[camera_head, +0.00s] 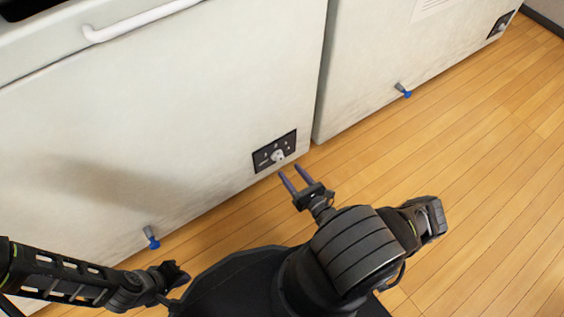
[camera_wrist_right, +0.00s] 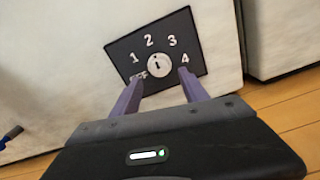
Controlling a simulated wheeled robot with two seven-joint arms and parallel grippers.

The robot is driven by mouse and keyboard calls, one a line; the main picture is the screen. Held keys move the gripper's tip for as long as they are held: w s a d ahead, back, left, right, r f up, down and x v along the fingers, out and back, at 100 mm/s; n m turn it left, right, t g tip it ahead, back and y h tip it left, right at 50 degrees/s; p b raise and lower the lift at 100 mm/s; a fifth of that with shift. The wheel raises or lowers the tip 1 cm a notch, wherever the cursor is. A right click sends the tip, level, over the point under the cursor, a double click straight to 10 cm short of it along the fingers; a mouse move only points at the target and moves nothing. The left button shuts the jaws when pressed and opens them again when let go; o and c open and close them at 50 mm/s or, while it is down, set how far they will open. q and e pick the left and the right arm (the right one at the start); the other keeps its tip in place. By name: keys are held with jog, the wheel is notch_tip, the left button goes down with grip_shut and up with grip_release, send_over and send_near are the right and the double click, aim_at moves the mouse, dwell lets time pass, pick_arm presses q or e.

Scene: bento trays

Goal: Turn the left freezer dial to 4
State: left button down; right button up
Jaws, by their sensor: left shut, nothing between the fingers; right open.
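The left freezer (camera_head: 160,110) has a black dial panel (camera_head: 262,160) low on its front, near its right edge. The round white dial (camera_head: 278,156) also shows in the right wrist view (camera_wrist_right: 159,65), ringed by OFF, 1, 2, 3 and 4. OFF is partly covered by a finger. A small dark mark on the dial's face points roughly up toward the 2; its exact setting is hard to tell. My right gripper (camera_head: 292,171) is open and empty, its purple fingers aimed at the panel, just short of the dial. My left gripper (camera_head: 178,272) is shut and empty, low at the left, away from the panel.
A second freezer (camera_head: 390,60) stands to the right across a narrow gap, with its own dial panel (camera_head: 500,25). Blue-tipped drain spouts (camera_head: 152,240) (camera_head: 404,91) stick out low on both freezers. The wooden floor (camera_head: 490,180) at right is clear.

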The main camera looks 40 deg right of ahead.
aim_at(281, 161)
jog(key=w+b, duration=0.1)
jog(key=w, duration=0.4)
jog(key=shift+f, duration=0.15)
jog(key=shift+w, duration=0.5)
jog(key=shift+c, duration=0.2)
jog(key=c, duration=1.1)
